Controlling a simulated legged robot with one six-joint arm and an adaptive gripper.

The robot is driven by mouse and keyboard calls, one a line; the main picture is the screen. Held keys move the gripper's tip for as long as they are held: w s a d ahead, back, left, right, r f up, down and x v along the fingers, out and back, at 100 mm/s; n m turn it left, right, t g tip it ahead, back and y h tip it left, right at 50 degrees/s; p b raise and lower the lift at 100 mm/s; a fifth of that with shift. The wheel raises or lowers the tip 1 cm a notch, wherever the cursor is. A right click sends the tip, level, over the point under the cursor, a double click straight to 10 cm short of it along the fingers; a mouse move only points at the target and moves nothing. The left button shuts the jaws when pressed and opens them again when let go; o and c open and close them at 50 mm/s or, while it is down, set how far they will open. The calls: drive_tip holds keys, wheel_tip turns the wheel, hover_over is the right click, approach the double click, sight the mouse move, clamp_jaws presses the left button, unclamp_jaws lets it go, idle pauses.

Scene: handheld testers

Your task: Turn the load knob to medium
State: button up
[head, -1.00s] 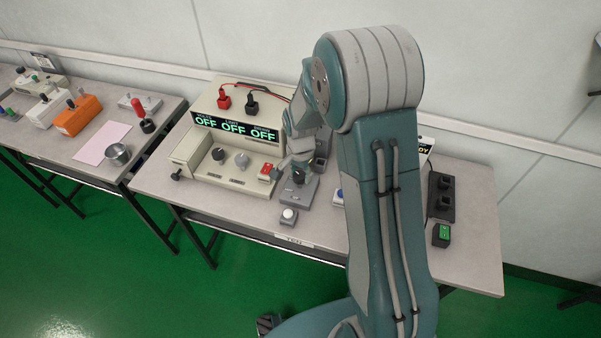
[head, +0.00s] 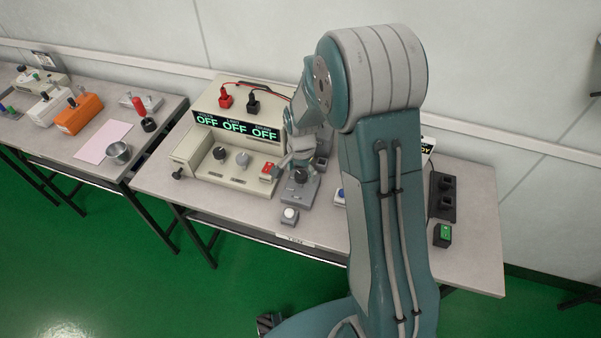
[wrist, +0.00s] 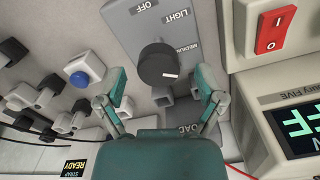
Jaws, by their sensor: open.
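The load knob (wrist: 157,66) is a round black knob with a white mark on a grey plate (wrist: 128,22) lettered OFF, LIGHT, MEDIUM and LOAD. In the wrist view the mark is on the knob's right side, below the MEDIUM lettering; its exact setting is unclear. My gripper (wrist: 161,82) is open, with one finger on each side of the knob and visible gaps between. In the head view the knob (head: 300,175) is on the bench, with my gripper (head: 288,164) just above and left of it, partly hidden by my arm.
A beige tester (head: 232,178) with OFF displays stands left of the knob; its red rocker switch (wrist: 274,32) is close by. A blue button (wrist: 79,78) and several black-and-grey fittings lie on the other side. A small white-button box (head: 289,214) sits at the bench's front.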

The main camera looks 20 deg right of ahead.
sight(301, 174)
wheel_tip(301, 174, up, 11)
drive_tip(key=shift+r, duration=0.15)
drive_tip(key=shift+a, duration=0.1)
idle(0.4)
drive_tip(key=s+r+n+t, duration=0.3)
drive_tip(key=s+r+n, duration=0.2)
drive_tip(key=s+r, duration=0.65)
drive_tip(key=s+r+n+t, duration=0.1)
drive_tip(key=s+n, duration=0.1)
drive_tip(key=s, duration=0.3)
drive_tip(key=s+r+n+t, duration=0.1)
drive_tip(key=s+r+n, duration=0.1)
drive_tip(key=s, duration=0.4)
drive_tip(key=shift+s+r+n+t, duration=0.3)
drive_tip(key=shift+n, duration=0.4)
